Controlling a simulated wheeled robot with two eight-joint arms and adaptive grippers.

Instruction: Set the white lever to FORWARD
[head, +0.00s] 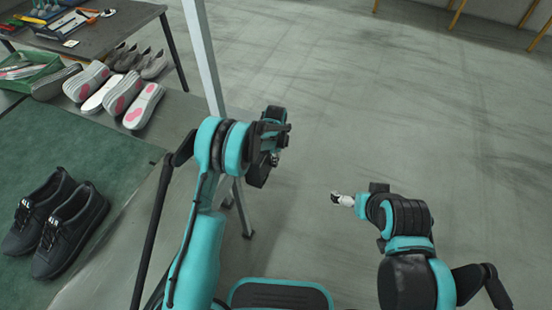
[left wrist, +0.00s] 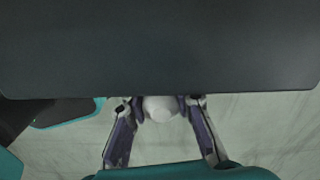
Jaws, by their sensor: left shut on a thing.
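My left gripper (left wrist: 160,103) is shut on a white rounded thing in the left wrist view, one finger on each side. It looks like the knob of the white lever (left wrist: 160,110), but only its rounded part shows. The lever's setting and any FORWARD mark cannot be read. In the head view my left gripper (head: 273,150) is beside the grey post, its fingertips mostly hidden by the wrist. My right gripper (head: 340,199) is over bare floor at the lower right, too small to tell open or shut.
A large dark panel (left wrist: 160,45) fills the top of the left wrist view. A grey post (head: 205,60) stands left of my left gripper. Black shoes (head: 70,228) lie on a green mat (head: 85,140), with more shoes (head: 142,106) behind. The floor (head: 400,120) at right is clear.

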